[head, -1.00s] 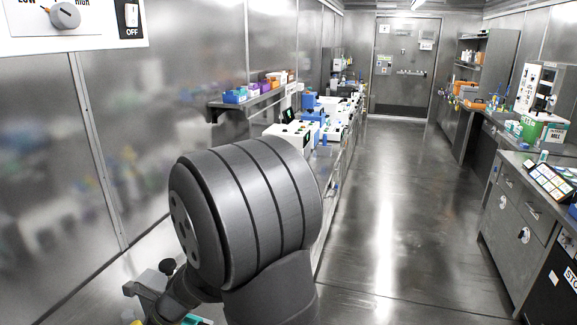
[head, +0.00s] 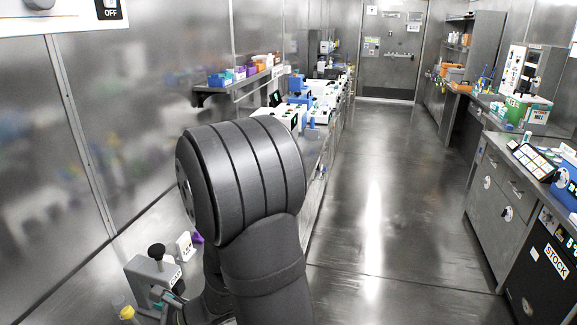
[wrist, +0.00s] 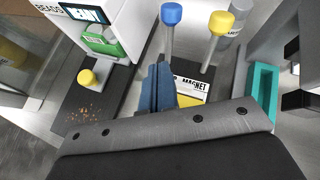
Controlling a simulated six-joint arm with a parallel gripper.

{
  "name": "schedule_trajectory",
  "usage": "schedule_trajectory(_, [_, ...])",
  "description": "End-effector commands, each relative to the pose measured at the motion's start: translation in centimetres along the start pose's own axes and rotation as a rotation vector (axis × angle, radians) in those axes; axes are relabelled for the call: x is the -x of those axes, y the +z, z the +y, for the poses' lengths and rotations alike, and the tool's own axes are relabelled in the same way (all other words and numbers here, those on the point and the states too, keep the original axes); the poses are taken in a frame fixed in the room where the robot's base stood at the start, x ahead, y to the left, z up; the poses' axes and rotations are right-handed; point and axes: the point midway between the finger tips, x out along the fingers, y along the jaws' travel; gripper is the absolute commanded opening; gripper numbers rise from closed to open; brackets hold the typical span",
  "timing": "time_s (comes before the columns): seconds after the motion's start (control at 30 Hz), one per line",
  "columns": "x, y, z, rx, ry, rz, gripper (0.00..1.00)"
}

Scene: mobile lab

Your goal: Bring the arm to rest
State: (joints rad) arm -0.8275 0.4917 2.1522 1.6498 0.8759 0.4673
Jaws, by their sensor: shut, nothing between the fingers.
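My arm (head: 245,180) is folded in the lower middle of the head view, its thick grey joint in front of the left bench. My gripper (wrist: 157,88) shows in the wrist view as two blue-grey fingers, closed together with nothing between them. The fingers point at a dark surface beside a yellow and white label reading MAGNET (wrist: 193,92). In the head view the fingers are not clearly visible.
In the wrist view, a white box with a lit screen (wrist: 88,14) and a yellow knob (wrist: 87,78) are at left; a teal tray (wrist: 264,88) is at right. In the head view, a grey device (head: 152,272) stands low left. The aisle floor (head: 375,190) is clear.

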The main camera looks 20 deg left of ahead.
Motion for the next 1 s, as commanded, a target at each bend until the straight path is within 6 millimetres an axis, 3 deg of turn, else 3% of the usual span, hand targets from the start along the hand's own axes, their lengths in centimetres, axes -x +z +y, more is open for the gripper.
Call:
schedule_trajectory(0.2, [0.3,-1.1,0.5,0.024,-0.030,-0.080,0.00])
schedule_trajectory(0.5, [5.2,-1.2,0.4,0.028,-0.032,-0.077,0.00])
schedule_trajectory(0.7, [7.1,-1.4,0.5,0.028,-0.030,-0.076,0.00])
schedule_trajectory(1.0, [7.9,-1.4,0.6,0.027,-0.027,-0.076,0.00])
